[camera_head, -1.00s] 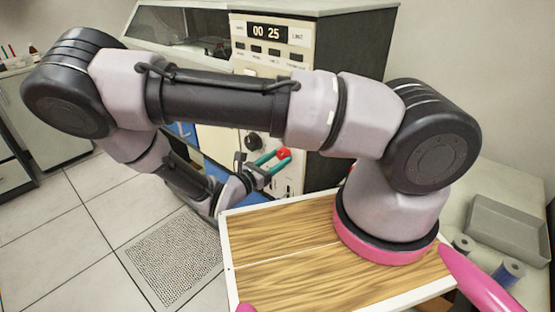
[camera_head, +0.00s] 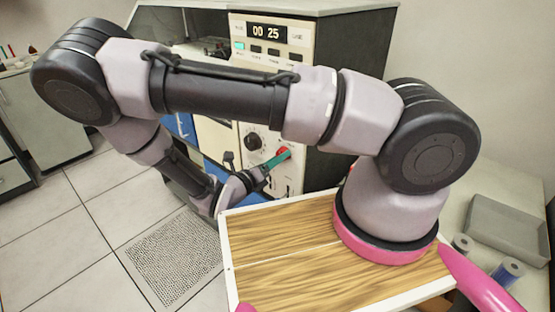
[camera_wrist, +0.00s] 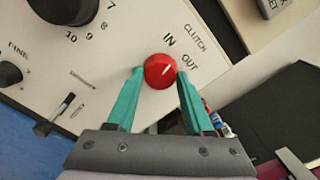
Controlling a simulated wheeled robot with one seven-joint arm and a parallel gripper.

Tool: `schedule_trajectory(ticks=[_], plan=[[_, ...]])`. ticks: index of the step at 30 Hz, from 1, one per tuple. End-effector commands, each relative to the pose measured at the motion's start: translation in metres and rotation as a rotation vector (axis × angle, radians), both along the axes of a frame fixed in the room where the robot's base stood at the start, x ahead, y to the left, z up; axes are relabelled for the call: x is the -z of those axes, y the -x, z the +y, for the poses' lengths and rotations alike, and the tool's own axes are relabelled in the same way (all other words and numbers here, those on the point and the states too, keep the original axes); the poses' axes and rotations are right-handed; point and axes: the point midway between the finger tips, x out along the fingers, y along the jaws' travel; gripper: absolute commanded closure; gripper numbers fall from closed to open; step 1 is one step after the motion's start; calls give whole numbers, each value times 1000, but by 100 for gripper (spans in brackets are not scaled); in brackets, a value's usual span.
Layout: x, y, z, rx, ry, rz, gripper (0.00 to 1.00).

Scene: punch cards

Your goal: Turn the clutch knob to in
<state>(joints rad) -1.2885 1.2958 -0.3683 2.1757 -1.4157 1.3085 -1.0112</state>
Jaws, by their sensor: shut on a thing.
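The red clutch knob (camera_wrist: 160,71) sits on the cream machine panel (camera_wrist: 110,50), with a short white mark on its face. The mark points to the upper right, nearer the OUT label (camera_wrist: 190,62) than the IN label (camera_wrist: 169,40). My gripper (camera_wrist: 160,73) is shut on the knob, with one teal finger on each side. In the head view the red knob (camera_head: 284,152) shows beyond the tip of my gripper (camera_head: 280,157); one teal finger hides most of the other there.
A black knob (camera_wrist: 64,8) with numbers and a small lever (camera_wrist: 62,107) are left of the clutch knob. The display (camera_head: 267,31) reads 00 25 above a row of buttons. The wooden top (camera_head: 290,260) lies under my arm's base.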

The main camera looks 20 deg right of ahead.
Motion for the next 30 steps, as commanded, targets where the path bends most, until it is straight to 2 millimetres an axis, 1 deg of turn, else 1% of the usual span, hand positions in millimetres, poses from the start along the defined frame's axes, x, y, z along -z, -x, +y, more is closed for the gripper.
schedule_trajectory(ticks=[6,12,19,30], plan=[[0,0,0,-1,89,135,100],[0,0,1,-2,148,222,100],[0,0,1,-3,181,273,100],[0,0,1,-3,189,286,100]])
